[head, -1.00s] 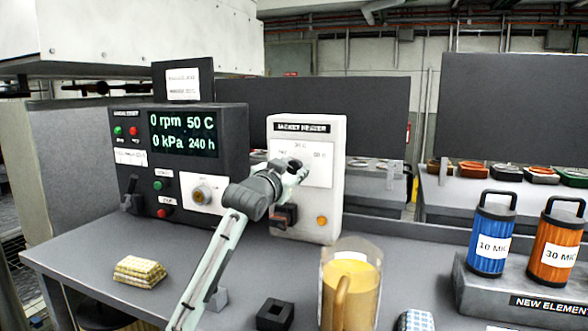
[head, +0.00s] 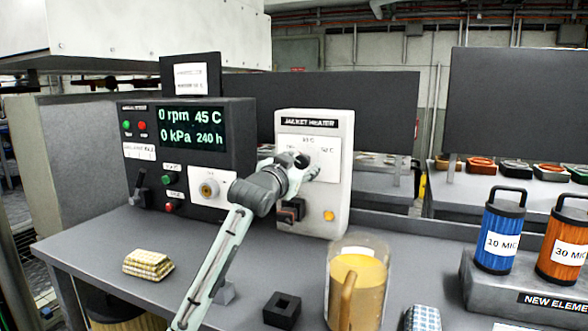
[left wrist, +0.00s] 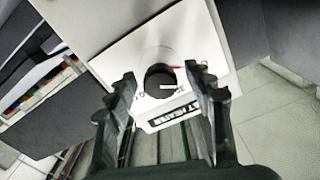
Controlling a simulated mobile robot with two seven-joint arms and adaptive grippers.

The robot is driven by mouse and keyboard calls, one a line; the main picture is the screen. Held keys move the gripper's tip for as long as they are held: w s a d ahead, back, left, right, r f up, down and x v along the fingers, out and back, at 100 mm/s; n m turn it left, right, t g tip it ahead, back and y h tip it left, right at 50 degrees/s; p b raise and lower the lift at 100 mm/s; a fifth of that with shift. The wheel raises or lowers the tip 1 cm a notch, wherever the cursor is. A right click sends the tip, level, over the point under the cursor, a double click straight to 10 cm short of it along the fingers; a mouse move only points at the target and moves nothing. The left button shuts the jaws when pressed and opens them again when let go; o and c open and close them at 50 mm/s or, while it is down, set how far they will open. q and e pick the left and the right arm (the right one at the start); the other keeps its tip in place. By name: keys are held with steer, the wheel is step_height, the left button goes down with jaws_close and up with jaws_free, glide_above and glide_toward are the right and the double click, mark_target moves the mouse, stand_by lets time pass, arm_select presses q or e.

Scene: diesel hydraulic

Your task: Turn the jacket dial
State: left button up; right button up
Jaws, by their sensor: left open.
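The jacket heater (head: 340,190) is a pale upright box on the bench, with a label panel on its front. Its round dark jacket dial (left wrist: 160,83) with a white pointer line shows in the left wrist view. In the head view the dial is mostly hidden by my left gripper (head: 308,168), which is at the panel. In the left wrist view my left gripper (left wrist: 160,88) is open, with one finger on each side of the dial. I cannot tell whether the fingers touch it. The control box display (head: 192,128) reads 45 C.
A clear jug of yellow liquid (head: 357,285), a black square block (head: 282,310) and a folded checked cloth (head: 148,265) are on the bench. Blue (head: 498,235) and orange (head: 565,240) filter elements stand at the right. Clear bench lies between cloth and control box.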

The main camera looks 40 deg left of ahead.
arm_select(q)
steer(key=v, duration=1.1)
steer(key=shift+s, duration=0.2)
steer(key=shift+f, duration=0.1)
